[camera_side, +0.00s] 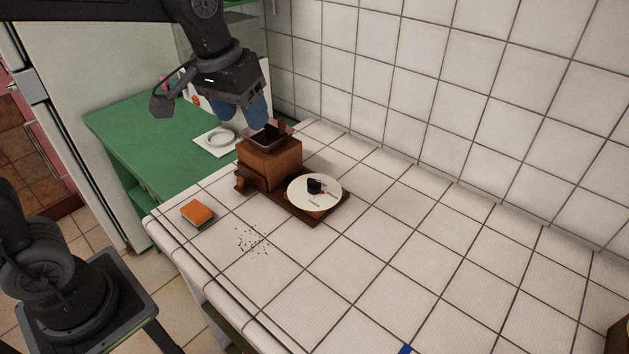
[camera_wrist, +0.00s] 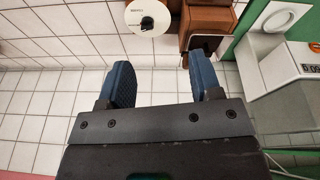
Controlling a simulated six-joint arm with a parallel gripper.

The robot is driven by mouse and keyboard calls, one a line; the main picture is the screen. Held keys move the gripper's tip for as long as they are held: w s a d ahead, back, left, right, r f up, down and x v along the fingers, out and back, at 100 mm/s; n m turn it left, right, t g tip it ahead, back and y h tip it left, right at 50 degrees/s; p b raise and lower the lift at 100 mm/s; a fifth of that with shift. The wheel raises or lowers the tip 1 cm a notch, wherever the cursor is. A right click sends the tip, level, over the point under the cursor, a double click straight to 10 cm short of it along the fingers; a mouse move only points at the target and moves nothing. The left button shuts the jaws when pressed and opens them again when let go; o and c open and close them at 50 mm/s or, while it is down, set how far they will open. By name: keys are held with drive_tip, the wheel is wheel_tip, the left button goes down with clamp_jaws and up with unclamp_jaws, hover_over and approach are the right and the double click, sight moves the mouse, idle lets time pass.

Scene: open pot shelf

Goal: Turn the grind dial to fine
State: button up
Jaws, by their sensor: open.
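The grind dial (camera_side: 314,196) is a round cream disc with a black knob (camera_side: 315,186) at its middle and small dark marks, on the dark wooden base of the grinder. It also shows in the wrist view (camera_wrist: 147,18), at the top, with the knob (camera_wrist: 147,23) on it. The brown wooden grinder (camera_side: 269,164) has a dark hopper on top and stands left of the dial. My gripper (camera_side: 243,112) is open and empty, with blue fingers, above and a little left of the grinder, apart from the dial. Its fingers show in the wrist view (camera_wrist: 163,84). The dial's lettering is too small to read.
An orange sponge (camera_side: 197,213) and scattered dark specks (camera_side: 252,240) lie on the white tiled counter (camera_side: 390,270). A green cabinet (camera_side: 135,140) and a white appliance with a round plate (camera_side: 219,140) stand behind on the left.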

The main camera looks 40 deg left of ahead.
drive_tip(key=shift+n+g, duration=0.4)
drive_tip(key=shift+g, duration=0.2)
drive_tip(key=w, duration=0.2)
drive_tip(key=w+d+f, duration=0.1)
drive_tip(key=w, duration=0.1)
drive_tip(key=w+f, duration=0.1)
drive_tip(key=w, duration=0.1)
drive_tip(key=shift+w+d+f, duration=0.15)
drive_tip(key=shift+d, duration=0.1)
drive_tip(key=n+g, duration=0.1)
drive_tip(key=g, duration=0.1)
approach(315, 180)
drive_tip(key=f, duration=1)
drive_tip(key=shift+s+d+f, duration=0.1)
drive_tip(key=shift+s+f, duration=0.1)
drive_tip(key=c, duration=0.9)
